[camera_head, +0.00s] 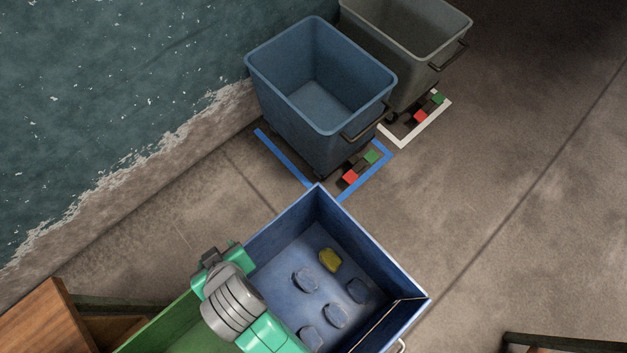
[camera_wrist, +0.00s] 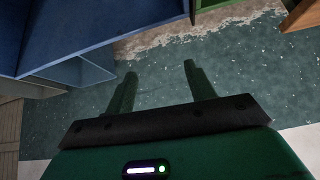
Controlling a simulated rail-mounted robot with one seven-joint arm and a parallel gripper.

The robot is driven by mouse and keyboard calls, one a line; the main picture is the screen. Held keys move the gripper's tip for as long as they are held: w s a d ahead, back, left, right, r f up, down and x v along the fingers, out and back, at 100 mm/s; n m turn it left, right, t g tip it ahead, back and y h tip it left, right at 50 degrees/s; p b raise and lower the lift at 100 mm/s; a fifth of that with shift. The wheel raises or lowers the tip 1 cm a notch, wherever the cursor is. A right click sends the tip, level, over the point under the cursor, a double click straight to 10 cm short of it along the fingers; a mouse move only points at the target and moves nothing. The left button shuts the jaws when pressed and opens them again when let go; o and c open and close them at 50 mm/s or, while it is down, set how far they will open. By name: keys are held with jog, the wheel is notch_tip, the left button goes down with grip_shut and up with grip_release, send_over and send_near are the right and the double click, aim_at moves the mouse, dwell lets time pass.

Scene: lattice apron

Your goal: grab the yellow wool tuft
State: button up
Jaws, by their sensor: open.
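The yellow wool tuft (camera_head: 330,259) lies on the floor of an open blue box (camera_head: 374,240) in the head view, near the box's far end. Several blue tufts (camera_head: 335,316) lie around it, apart from it. My gripper (camera_wrist: 158,80) is open in the wrist view, with nothing between its fingers. The tuft does not show in the wrist view. In the head view my arm reaches over the box's left side, left of the tuft; the fingertips cannot be made out there.
A blue wheeled bin (camera_head: 290,95) stands beyond the box, with a grey bin (camera_head: 400,75) behind it. Red and green blocks lie beside both bins, by painted floor lines. A green box (camera_head: 165,330) adjoins at left.

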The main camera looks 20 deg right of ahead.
jog(key=s+d+f+g+h+b, duration=0.1)
jog(key=s+d+f, duration=0.15)
jog(key=f, duration=0.45)
jog(key=s+d+f+n+g+h+b, duration=0.1)
jog(key=d+f, duration=0.2)
jog(key=f, duration=0.3)
jog(key=s+d+f+g+h+b, duration=0.1)
jog(key=d+f+b, duration=0.15)
jog(key=f, duration=0.45)
jog(key=g+h, duration=0.2)
jog(key=h, duration=0.1)
send_over(329, 260)
jog(key=a, duration=0.2)
notch_tip(329, 260, down, 11)
jog(key=shift+b+x, duration=0.55)
jog(key=shift+x, duration=0.55)
jog(key=x, duration=0.1)
jog(key=b+x, duration=0.1)
jog(key=x, duration=0.3)
jog(key=shift+s+d+f+b, duration=0.2)
jog(key=shift+s+f+b, duration=0.05)
jog(key=shift+s+b, duration=0.15)
jog(key=c, duration=0.6)
